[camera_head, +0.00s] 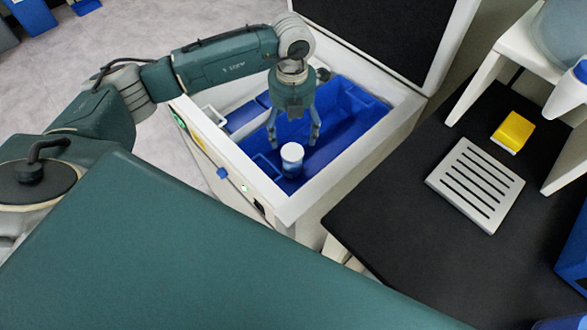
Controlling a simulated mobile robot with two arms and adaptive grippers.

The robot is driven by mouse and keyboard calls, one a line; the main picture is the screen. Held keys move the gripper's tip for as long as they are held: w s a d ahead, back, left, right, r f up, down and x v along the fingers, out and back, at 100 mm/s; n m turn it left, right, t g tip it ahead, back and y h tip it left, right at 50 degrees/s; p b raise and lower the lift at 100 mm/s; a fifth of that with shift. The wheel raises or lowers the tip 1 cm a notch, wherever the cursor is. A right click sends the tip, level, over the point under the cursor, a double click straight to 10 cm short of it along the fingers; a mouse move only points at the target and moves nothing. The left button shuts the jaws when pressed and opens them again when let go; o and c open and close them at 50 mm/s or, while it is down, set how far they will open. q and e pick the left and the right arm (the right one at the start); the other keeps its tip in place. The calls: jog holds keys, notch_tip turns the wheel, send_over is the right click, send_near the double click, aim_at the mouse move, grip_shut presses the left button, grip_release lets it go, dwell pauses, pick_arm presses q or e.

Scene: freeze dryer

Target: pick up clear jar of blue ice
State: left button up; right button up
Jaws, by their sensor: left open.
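The jar (292,160) has a round white lid and a bluish body. It stands upright inside the blue-lined interior of the freezer chest (330,150), near its front wall. My left gripper (294,138) points down into the chest with its fingers spread. It is empty, and its fingertips appear just behind the jar in the picture. Whether they are above the jar or beside it at its height, I cannot tell. My right gripper is not in view.
The chest's white rim (240,160) surrounds the opening, and its raised lid (395,35) stands behind. To the right, a black table (400,215) holds a slotted white rack (475,184) and a yellow block (513,131). A white shelf stands at the far right.

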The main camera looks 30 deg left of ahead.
aim_at(292, 152)
pick_arm(q)
notch_tip(292, 152, down, 5)
jog(key=b, duration=0.3)
jog(key=shift+f, duration=0.1)
jog(key=shift+f+b, duration=0.55)
jog(key=shift+f, duration=0.35)
notch_tip(292, 152, down, 10)
jog(key=shift+r+b, duration=0.1)
jog(key=shift+b, duration=0.5)
jog(key=shift+w, duration=0.1)
jog(key=c, duration=1.5)
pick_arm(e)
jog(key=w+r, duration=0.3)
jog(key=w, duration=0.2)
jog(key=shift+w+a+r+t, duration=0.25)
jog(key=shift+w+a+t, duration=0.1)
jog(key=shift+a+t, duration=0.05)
